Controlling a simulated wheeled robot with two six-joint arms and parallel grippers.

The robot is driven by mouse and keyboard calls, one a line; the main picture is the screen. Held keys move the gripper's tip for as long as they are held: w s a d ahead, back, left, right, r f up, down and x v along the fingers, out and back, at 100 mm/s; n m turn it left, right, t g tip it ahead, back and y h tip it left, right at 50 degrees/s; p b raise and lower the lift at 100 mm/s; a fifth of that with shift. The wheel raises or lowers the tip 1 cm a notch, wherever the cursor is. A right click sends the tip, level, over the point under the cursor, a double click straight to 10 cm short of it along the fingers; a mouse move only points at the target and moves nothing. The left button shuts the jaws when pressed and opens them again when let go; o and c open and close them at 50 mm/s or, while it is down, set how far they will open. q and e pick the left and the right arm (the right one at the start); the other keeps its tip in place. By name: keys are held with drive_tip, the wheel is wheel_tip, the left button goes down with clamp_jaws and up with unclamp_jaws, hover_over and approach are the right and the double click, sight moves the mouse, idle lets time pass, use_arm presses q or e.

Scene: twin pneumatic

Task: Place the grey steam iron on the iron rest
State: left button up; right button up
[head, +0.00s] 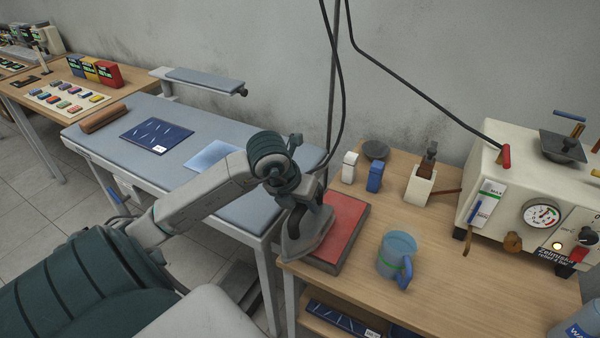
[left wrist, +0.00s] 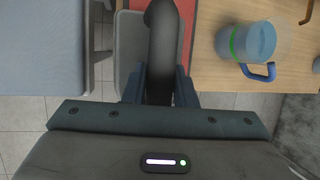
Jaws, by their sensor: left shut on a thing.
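The grey steam iron (head: 308,235) is at the left part of the iron rest, a red pad (head: 345,215) in a dark frame on the wooden table. My left gripper (head: 297,188) is shut on the iron's dark handle. In the left wrist view the handle (left wrist: 163,45) runs up between the fingers of my left gripper (left wrist: 160,88). The iron's grey body (left wrist: 131,50) covers part of the red pad (left wrist: 189,12). I cannot tell whether its sole touches the pad or is just above it. My right gripper is not in view.
A blue jug (head: 397,258) stands close right of the rest. A cream steam generator (head: 530,205) is at the right. White and blue small bottles (head: 374,177) stand behind. A hose (head: 340,90) hangs above the iron. The padded ironing table (head: 175,125) lies left, across a gap.

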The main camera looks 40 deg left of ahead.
use_arm(q)
drive_tip(key=w+f+p, duration=0.4)
drive_tip(key=w+p, duration=0.2)
drive_tip(key=w, duration=0.6)
drive_tip(key=shift+w+d+f, duration=0.15)
drive_tip(key=shift+w+d, duration=0.1)
drive_tip(key=shift+w, duration=0.15)
drive_tip(key=o, duration=0.7)
drive_tip(key=shift+s+f, duration=0.15)
drive_tip(key=shift+f, duration=0.05)
drive_tip(key=shift+o, duration=1.3)
drive_tip(key=shift+s+r, duration=0.1)
drive_tip(key=shift+r, duration=0.1)
drive_tip(key=shift+b+v, duration=1.45)
drive_tip(key=shift+v, duration=4.45)
